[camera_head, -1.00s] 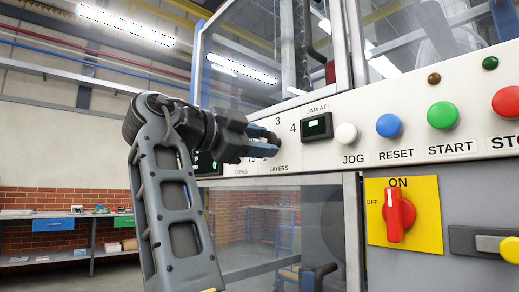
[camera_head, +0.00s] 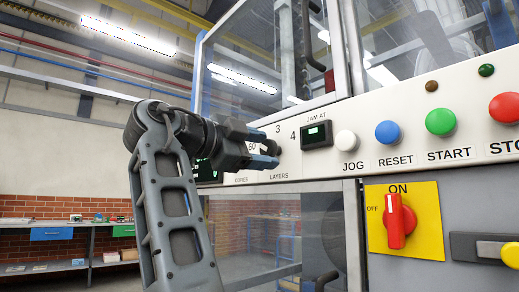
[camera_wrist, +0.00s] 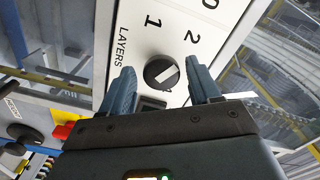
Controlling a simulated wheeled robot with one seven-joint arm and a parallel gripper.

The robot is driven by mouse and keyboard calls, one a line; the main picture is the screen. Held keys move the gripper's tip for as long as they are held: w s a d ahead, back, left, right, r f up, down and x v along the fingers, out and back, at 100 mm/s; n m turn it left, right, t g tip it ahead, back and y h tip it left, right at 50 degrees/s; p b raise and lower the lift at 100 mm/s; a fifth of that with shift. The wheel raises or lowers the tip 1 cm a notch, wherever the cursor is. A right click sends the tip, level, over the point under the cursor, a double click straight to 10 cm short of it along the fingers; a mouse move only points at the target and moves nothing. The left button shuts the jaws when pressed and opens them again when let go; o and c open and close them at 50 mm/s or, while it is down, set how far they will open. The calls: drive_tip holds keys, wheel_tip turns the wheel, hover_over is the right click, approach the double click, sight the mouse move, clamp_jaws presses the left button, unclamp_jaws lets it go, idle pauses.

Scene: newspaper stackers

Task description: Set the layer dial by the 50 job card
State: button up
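The layer dial (camera_wrist: 162,72) is a round black knob with a white line slanting from lower left to upper right in the wrist view. The printed 1, 2 and LAYERS label show beside it. My gripper (camera_wrist: 163,76) is open, with one blue-grey finger on each side of the knob; I cannot tell whether they touch it. In the head view my gripper (camera_head: 272,152) is at the panel above the LAYERS label, below the printed 3 and 4, and hides most of the dial. A white patch reading 60 (camera_head: 252,147) shows just behind the fingers; I cannot tell whether it is a job card.
The panel also carries the JAM AT display (camera_head: 317,133), white JOG button (camera_head: 347,140), blue RESET button (camera_head: 388,132), green START button (camera_head: 440,122) and red stop button (camera_head: 505,107). A red rotary switch (camera_head: 397,221) is below. A dark display is partly behind my arm.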

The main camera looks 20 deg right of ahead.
drive_tip(key=shift+o, duration=0.5)
drive_tip(key=v, duration=0.7)
drive_tip(key=shift+a, duration=0.35)
drive_tip(key=shift+s, duration=0.1)
